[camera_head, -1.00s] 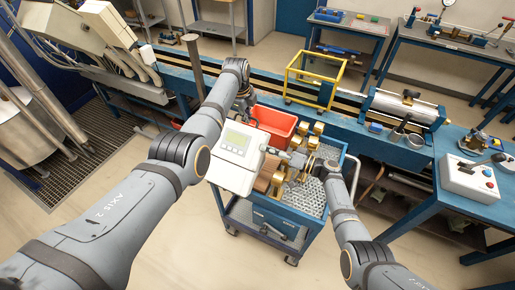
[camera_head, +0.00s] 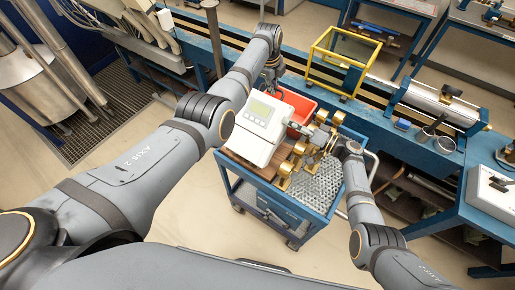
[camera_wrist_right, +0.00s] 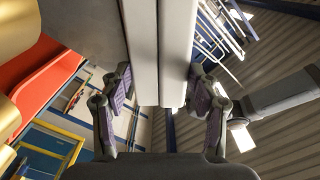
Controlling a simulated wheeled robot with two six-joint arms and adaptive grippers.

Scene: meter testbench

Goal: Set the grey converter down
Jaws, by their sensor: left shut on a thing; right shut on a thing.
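The grey converter (camera_head: 262,124), a pale box with a small display, is upright over the left part of the blue trolley (camera_head: 290,222), by a brown wooden board (camera_head: 252,168). I cannot tell whether its underside touches the board. My left gripper (camera_head: 270,82) is shut on the converter at its far side, its fingertips mostly hidden. My right gripper (camera_head: 296,128) is shut on the converter's right side. In the right wrist view, the right gripper's fingers (camera_wrist_right: 162,100) are on both sides of the converter's pale edge (camera_wrist_right: 175,50).
A red bin (camera_head: 299,108) stands behind the converter on the trolley. Several brass fittings (camera_head: 284,172) are close to its right. Bare perforated tray (camera_head: 318,190) shows at the trolley's right. A yellow frame (camera_head: 345,62) stands on the long blue bench behind.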

